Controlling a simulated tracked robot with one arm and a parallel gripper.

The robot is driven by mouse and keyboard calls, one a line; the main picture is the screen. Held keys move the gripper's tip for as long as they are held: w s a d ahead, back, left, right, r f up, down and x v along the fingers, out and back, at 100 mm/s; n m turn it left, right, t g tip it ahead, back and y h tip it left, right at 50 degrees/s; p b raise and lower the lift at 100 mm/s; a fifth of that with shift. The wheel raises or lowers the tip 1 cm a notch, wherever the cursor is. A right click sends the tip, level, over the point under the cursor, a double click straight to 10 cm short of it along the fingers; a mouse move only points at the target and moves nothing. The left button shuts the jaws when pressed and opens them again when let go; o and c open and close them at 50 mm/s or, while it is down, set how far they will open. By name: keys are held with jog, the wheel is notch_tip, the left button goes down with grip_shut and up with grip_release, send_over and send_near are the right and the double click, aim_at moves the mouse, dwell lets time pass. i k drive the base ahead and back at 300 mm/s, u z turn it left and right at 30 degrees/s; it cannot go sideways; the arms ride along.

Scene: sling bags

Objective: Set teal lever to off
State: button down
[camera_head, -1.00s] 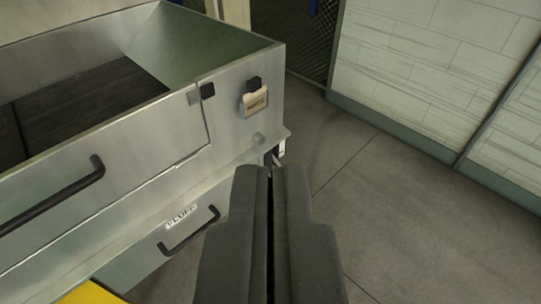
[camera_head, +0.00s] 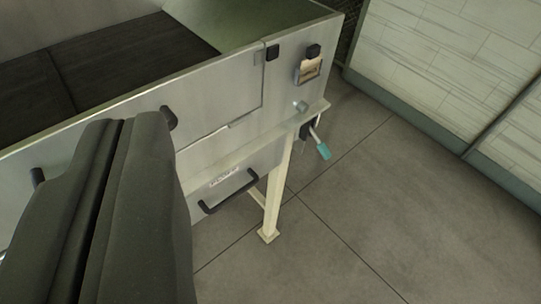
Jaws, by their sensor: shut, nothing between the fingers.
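The teal lever (camera_head: 322,149) sticks out below the right corner of a metal cabinet, its teal handle tilted down and to the right on a thin light shaft. Its pivot is partly in shadow under the cabinet's ledge. My gripper (camera_head: 128,122) is large in the left foreground, its two dark fingers shut together with nothing between them. It is well to the left of the lever in the picture and apart from it.
The metal cabinet (camera_head: 215,115) has a dark open top, a drawer with a black handle (camera_head: 229,192) and a pale leg (camera_head: 275,195). A small label plate (camera_head: 309,70) and a black knob are on its front. Grey floor (camera_head: 390,215) is clear to the right, before a white wall (camera_head: 450,65).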

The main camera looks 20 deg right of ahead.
aim_at(322, 148)
jog(key=u, duration=1)
jog(key=k, duration=1.1)
jog(key=z, duration=1.35)
jog(key=i, duration=1.35)
